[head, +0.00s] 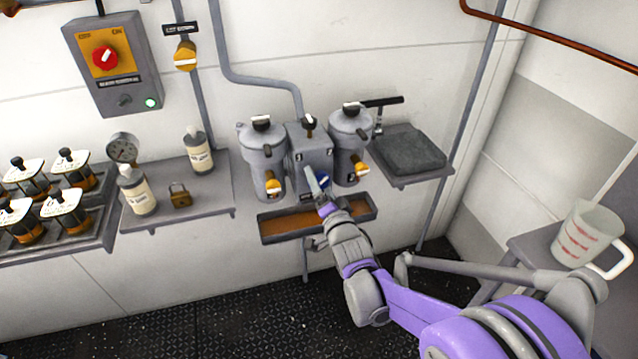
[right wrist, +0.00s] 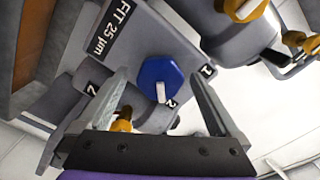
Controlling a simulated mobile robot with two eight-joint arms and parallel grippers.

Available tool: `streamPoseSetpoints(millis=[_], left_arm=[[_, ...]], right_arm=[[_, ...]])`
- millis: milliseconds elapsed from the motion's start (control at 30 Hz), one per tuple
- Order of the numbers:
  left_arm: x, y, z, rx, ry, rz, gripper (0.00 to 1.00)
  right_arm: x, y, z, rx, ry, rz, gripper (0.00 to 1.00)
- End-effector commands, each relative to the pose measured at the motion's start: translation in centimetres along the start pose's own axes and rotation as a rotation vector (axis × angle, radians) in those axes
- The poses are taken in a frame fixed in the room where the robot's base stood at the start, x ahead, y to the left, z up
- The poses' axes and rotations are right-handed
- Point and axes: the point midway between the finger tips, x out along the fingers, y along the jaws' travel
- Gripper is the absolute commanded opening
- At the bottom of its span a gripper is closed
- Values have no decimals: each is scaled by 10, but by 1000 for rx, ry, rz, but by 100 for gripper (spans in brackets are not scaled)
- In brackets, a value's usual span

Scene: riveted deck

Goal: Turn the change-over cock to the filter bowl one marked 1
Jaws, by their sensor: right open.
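The change-over cock (right wrist: 160,72) is a blue knob with a white pointer mark, on the grey block (head: 312,150) between two grey filter bowls, the left bowl (head: 262,160) and the right bowl (head: 347,140). In the right wrist view the white mark points toward the label 2 (right wrist: 170,103); the label 1 (right wrist: 207,70) is beside the knob. My right gripper (head: 316,180) is open in front of the block. In the right wrist view its fingers (right wrist: 160,78) stand on either side of the knob; contact cannot be told. My left gripper is not in view.
A drip tray (head: 268,240) is below the bowls. Yellow drain taps (head: 274,187) show on the bowls. A shelf (head: 222,205) with bottles, gauge and padlock is left; a shelf with a dark pad (head: 412,150) is right. A jug (head: 588,235) stands far right.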

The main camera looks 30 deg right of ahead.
Motion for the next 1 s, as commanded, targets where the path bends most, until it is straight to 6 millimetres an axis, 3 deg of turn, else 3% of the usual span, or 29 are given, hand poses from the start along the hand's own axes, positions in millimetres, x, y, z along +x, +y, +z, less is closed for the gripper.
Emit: streamPoseSetpoints(millis=[400, 867, 900, 1000], left_arm=[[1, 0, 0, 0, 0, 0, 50], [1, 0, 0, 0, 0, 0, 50], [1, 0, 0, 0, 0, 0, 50], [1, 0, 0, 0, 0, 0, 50]], right_arm=[[10, 0, 0, 0, 0, 0, 99], [10, 0, 0, 0, 0, 0, 18], [10, 0, 0, 0, 0, 0, 13], [10, 0, 0, -2, 0, 0, 13]])
